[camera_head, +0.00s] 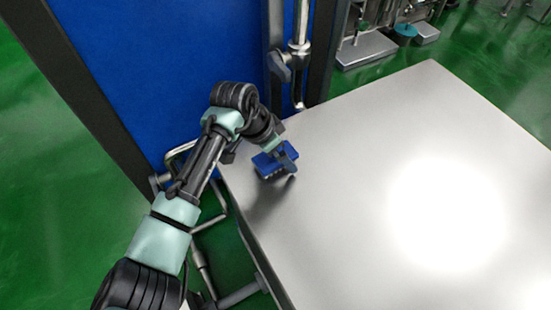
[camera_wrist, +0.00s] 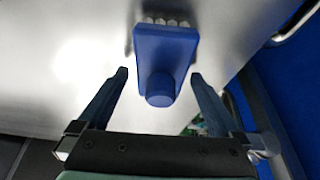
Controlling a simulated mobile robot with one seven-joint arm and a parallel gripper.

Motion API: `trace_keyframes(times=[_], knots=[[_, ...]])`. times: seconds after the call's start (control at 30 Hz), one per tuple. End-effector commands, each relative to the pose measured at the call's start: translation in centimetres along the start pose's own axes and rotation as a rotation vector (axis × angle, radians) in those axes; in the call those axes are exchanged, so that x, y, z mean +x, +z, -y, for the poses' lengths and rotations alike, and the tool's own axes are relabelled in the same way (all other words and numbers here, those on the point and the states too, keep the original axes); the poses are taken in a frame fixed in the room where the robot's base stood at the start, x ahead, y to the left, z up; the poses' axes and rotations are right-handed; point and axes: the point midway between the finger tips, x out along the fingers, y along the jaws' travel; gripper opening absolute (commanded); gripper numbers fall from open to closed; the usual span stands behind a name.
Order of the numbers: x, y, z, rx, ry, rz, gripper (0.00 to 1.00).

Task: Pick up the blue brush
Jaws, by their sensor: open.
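The blue brush (camera_wrist: 166,52) lies on the metal table near its left edge, close to the blue panel. In the wrist view its wide block has pale bristle tufts along the far end, and a round knob points toward me. My gripper (camera_wrist: 159,82) is open, with one dark finger on each side of the knob end and a gap on both sides. In the head view my gripper (camera_head: 287,160) is right at the brush (camera_head: 265,164) and partly covers it.
The metal table (camera_head: 345,140) is otherwise bare, with a bright glare at the right. A tall blue panel (camera_head: 175,60) and a metal pipe with a valve (camera_head: 298,50) stand close behind the table's left edge. Machinery (camera_head: 365,48) stands beyond the far edge.

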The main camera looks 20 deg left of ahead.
Motion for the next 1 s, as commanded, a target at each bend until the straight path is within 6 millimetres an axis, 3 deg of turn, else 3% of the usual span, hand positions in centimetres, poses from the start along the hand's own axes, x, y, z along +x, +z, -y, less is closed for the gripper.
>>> trace_keyframes(times=[0.3, 0.8, 1.0], knots=[[0.62, 0.00, 0.06, -0.001, -0.002, 0.000, 1.00], [0.61, 0.01, 0.04, -0.001, -0.001, 0.000, 0.11], [0.54, -0.03, 0.05, -0.001, -0.002, -0.001, 0.11]])
